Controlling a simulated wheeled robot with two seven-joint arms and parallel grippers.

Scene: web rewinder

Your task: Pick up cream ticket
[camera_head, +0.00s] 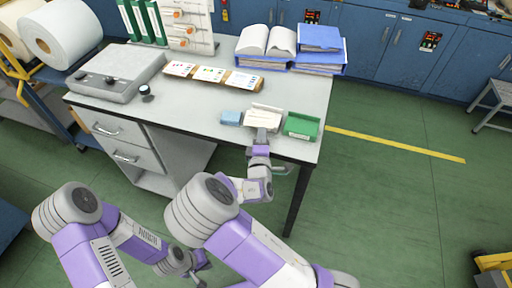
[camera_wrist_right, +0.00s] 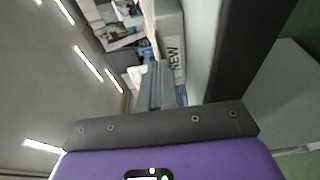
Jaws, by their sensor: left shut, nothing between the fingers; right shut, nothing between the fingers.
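A cream item (camera_head: 264,117), which I take for the cream ticket or its holder, lies near the front edge of the desk, between a blue block and a green tray. Ticket and holder cannot be told apart at this size. My right gripper (camera_head: 262,134) is at its front side, shut and empty; whether it touches is unclear. In the right wrist view the shut fingers (camera_wrist_right: 157,85) point at a light holder marked NEW (camera_wrist_right: 172,50), with a cream edge beside it. My left gripper (camera_head: 200,280) is low in front of the desk, shut and empty.
The blue block (camera_head: 231,117) and green tray (camera_head: 302,125) flank the cream item closely. Behind are a card strip (camera_head: 212,75), blue binders (camera_head: 318,62) and an open book (camera_head: 267,40). A grey device (camera_head: 118,72) stands left. The desk (camera_head: 190,115) is clear left of the blue block.

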